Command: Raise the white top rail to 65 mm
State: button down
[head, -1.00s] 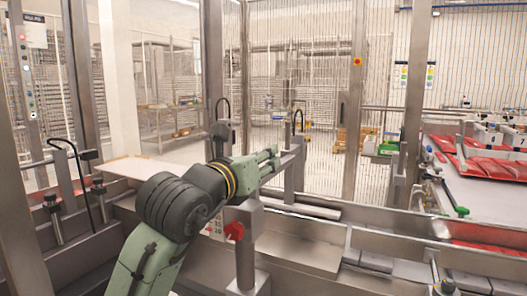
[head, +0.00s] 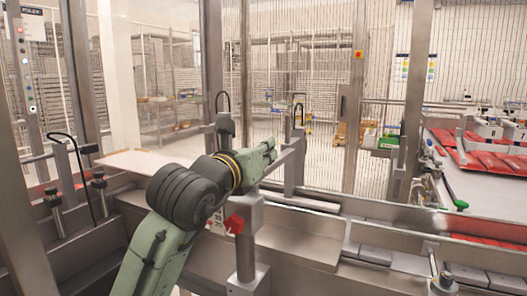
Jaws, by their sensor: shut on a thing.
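My green arm reaches up from the bottom of the head view and bends at a dark ribbed joint. A red knob (head: 234,224) sits on a grey clamp block on an upright post (head: 246,262), just right of the arm. A small numbered label (head: 216,220) shows beside the knob, partly covered by the arm. A pale rail (head: 303,200) runs behind to the right; I cannot tell whether it is the white top rail.
A pale flat panel (head: 134,162) lies left of the arm. Metal frame posts (head: 354,110) stand in front of a wire-mesh guard. Red packs (head: 478,157) lie on the machine at right. A steel trough (head: 300,252) crosses the front right.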

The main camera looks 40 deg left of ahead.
dwell(0.6)
notch_tip(320, 180, up, 5)
jog(key=shift+r+p, duration=0.1)
jog(key=shift+p, duration=1.05)
jog(key=c, duration=1.7)
grip_release()
jog(key=shift+o, duration=0.2)
jog(key=shift+d, duration=0.1)
jog(key=shift+s, duration=0.2)
jog(key=v, duration=1.1)
jog(key=shift+s, duration=0.3)
